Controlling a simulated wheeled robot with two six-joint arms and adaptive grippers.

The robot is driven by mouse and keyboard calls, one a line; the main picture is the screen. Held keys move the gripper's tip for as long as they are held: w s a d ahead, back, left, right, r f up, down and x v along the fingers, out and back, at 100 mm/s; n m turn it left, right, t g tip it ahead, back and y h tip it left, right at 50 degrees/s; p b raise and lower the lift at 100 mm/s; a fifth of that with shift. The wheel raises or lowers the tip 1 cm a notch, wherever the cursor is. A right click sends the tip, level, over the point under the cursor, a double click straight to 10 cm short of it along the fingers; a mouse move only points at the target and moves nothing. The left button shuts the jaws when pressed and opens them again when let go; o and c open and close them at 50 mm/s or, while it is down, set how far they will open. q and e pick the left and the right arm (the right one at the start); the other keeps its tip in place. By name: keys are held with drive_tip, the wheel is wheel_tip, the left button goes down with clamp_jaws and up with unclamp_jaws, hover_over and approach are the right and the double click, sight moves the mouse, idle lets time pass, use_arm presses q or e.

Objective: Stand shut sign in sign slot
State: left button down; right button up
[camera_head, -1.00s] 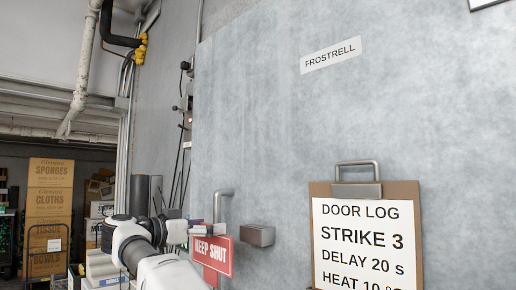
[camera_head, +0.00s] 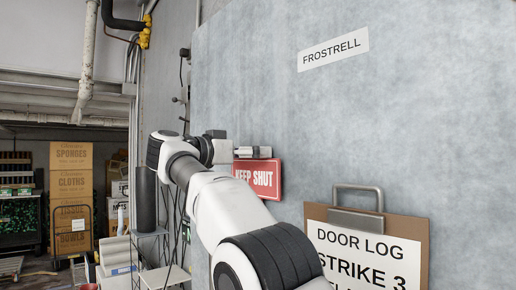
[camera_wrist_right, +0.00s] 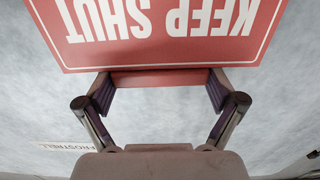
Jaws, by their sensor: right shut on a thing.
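The red shut sign (camera_head: 258,178), lettered KEEP SHUT in white, is upright and slightly tilted in the head view, in front of the grey door. My right gripper (camera_head: 256,153) is shut on the sign's top edge. In the right wrist view the sign (camera_wrist_right: 165,52) appears upside down, with a red edge strip between the two fingers of my gripper (camera_wrist_right: 160,80). The sign slot cannot be made out now; my right arm covers the door below the sign. My left gripper is not in view.
A FROSTRELL label (camera_head: 332,49) is higher up. Stacked cartons (camera_head: 72,195) and a hand truck stand at the left.

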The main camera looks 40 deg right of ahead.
sight(252, 177)
drive_tip(key=a+f, duration=0.2)
drive_tip(key=shift+w+a, duration=0.1)
drive_tip(key=shift+a, duration=0.2)
drive_tip(key=d+f, duration=0.1)
drive_tip(key=f, duration=0.2)
drive_tip(key=shift+d, duration=0.4)
drive_tip(key=shift+a+f, duration=0.1)
drive_tip(key=shift+a, duration=0.5)
drive_tip(key=shift+d, duration=0.35)
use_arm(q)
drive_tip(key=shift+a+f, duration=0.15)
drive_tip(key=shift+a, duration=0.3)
use_arm(e)
drive_tip(key=shift+a+f, duration=0.1)
drive_tip(key=shift+a, duration=0.4)
drive_tip(key=shift+d+f, duration=0.15)
drive_tip(key=shift+d, duration=0.05)
use_arm(q)
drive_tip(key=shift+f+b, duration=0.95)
drive_tip(key=shift+b, duration=0.05)
use_arm(e)
drive_tip(key=shift+f, duration=1.95)
